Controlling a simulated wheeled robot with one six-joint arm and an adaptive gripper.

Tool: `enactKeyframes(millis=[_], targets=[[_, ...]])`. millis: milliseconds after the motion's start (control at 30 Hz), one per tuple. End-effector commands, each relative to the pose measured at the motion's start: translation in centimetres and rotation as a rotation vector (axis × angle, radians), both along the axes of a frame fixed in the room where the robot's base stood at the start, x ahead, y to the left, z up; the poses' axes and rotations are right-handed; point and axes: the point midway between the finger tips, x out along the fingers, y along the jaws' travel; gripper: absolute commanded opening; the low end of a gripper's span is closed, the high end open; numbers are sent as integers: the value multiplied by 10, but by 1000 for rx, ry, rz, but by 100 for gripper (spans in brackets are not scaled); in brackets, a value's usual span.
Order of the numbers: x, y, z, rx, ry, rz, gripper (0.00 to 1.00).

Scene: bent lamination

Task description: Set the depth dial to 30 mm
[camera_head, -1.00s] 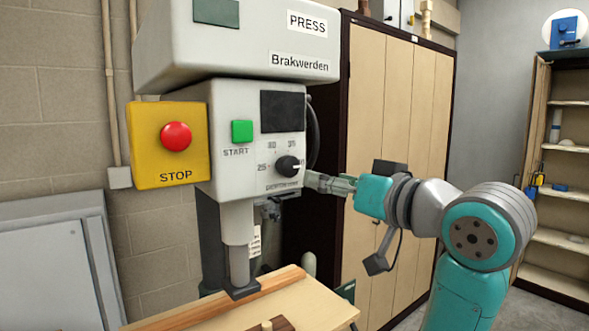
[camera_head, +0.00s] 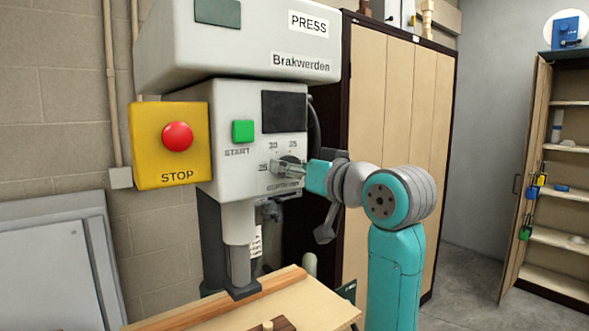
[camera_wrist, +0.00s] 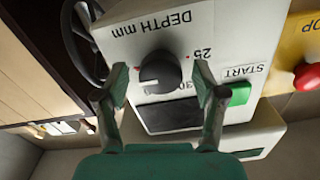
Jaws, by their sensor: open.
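My gripper (camera_wrist: 159,80) is open, with one finger on each side of the knob and visible gaps between. In the head view my gripper (camera_head: 294,168) is at the panel and partly covers the dial. The press (camera_head: 222,150) stands upright.
A green START button (camera_head: 243,131) and a dark screen (camera_head: 284,112) are above the dial. A red STOP button (camera_head: 178,136) on a yellow box is to the left. A wooden worktable (camera_head: 300,307) lies below. A tall cabinet (camera_head: 405,130) stands behind my arm.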

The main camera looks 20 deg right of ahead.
Motion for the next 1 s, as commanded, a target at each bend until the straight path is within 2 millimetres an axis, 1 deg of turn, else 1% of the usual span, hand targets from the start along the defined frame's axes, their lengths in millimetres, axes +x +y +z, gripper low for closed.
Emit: enactKeyframes(millis=[233, 267, 300, 367, 400, 467, 500, 767, 1000], targets=[[1, 0, 0, 0, -1, 0, 70], [1, 0, 0, 0, -1, 0, 65], [1, 0, 0, 0, -1, 1, 55], [0, 0, 0, 0, -1, 1, 40], [0, 0, 0, 0, -1, 1, 30], [0, 0, 0, 0, -1, 1, 15], [0, 0, 0, 0, -1, 1, 11], [0, 0, 0, -19, -7, 1, 11], [0, 0, 0, -120, -39, 1, 11]])
